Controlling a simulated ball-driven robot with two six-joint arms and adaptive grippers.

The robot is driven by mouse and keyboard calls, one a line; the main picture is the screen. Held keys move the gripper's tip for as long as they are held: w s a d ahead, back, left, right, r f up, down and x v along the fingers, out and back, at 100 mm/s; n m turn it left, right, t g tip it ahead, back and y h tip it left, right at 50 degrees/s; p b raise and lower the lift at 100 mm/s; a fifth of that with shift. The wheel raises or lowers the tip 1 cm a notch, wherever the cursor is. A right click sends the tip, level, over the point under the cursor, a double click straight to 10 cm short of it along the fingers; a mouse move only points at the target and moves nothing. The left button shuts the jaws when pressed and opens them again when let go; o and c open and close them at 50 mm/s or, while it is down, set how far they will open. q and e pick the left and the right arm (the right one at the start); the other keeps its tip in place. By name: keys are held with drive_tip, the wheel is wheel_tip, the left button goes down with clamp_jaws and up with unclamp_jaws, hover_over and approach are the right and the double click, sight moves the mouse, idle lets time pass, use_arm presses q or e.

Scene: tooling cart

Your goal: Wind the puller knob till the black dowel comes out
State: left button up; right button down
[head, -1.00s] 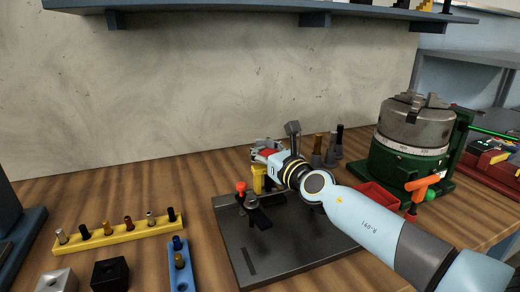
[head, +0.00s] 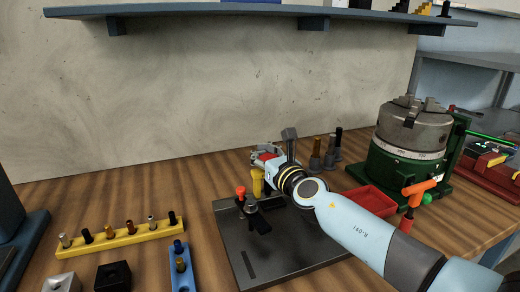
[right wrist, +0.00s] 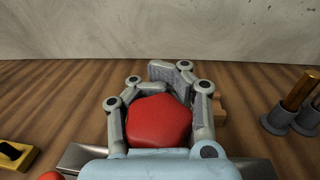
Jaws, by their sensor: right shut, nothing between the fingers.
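The faceted red puller knob (right wrist: 158,120) fills the middle of the right wrist view, framed by my right gripper (right wrist: 172,70). Its fingers are shut, with the links curving around the knob and the tips beyond it; I cannot tell whether they touch it. In the head view the knob (head: 267,157) shows partly behind my right gripper (head: 262,150), above a yellow upright body (head: 258,182). This stands on a dark plate (head: 290,255). No dowel can be made out at the puller; its lower part is partly hidden. My left gripper is out of view.
A red-topped lever (head: 240,191) and a black clamp bar (head: 260,224) are beside the puller. A yellow rack (head: 120,237) and a blue rack (head: 181,272) hold pins at left. A red tray (head: 370,200) and green chuck stand (head: 405,165) are at right.

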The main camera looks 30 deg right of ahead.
sight(274, 156)
drive_tip(key=m+h+p, duration=0.1)
drive_tip(key=m+g+h+p, duration=0.1)
drive_tip(key=h, duration=0.1)
drive_tip(key=d+m+h+p, duration=0.1)
drive_tip(key=h, duration=0.1)
drive_tip(key=shift+s+f+m+g+p, duration=0.3)
drive_tip(key=shift+s+f+p, duration=0.05)
drive_tip(key=shift+f, duration=0.05)
drive_tip(key=m+h, duration=0.1)
drive_tip(key=g+h, duration=0.1)
drive_tip(key=m+g+h, duration=0.1)
drive_tip(key=shift+s+d+f+m+h+b, duration=0.15)
drive_tip(key=shift+s+d+m+h+b, duration=0.15)
drive_tip(key=shift+d+h, duration=0.1)
drive_tip(key=shift+s+d+m+g+h+b, duration=0.15)
drive_tip(key=shift+m+g+h+b, duration=0.15)
drive_tip(key=shift+m+g+h, duration=0.25)
drive_tip(key=shift+s+d+m+g+h+b, duration=0.1)
drive_tip(key=shift+m+g+h+b, duration=0.2)
drive_tip(key=shift+m+g+h, duration=0.2)
drive_tip(key=shift+s+d+m+g+h+b, duration=0.1)
drive_tip(key=shift+s+m+g+h+b, duration=0.15)
drive_tip(key=shift+m+g+h+b, duration=0.45)
drive_tip(key=shift+g, duration=0.35)
drive_tip(key=c, duration=2)
unclamp_jaws()
drive_tip(key=shift+c, duration=0.2)
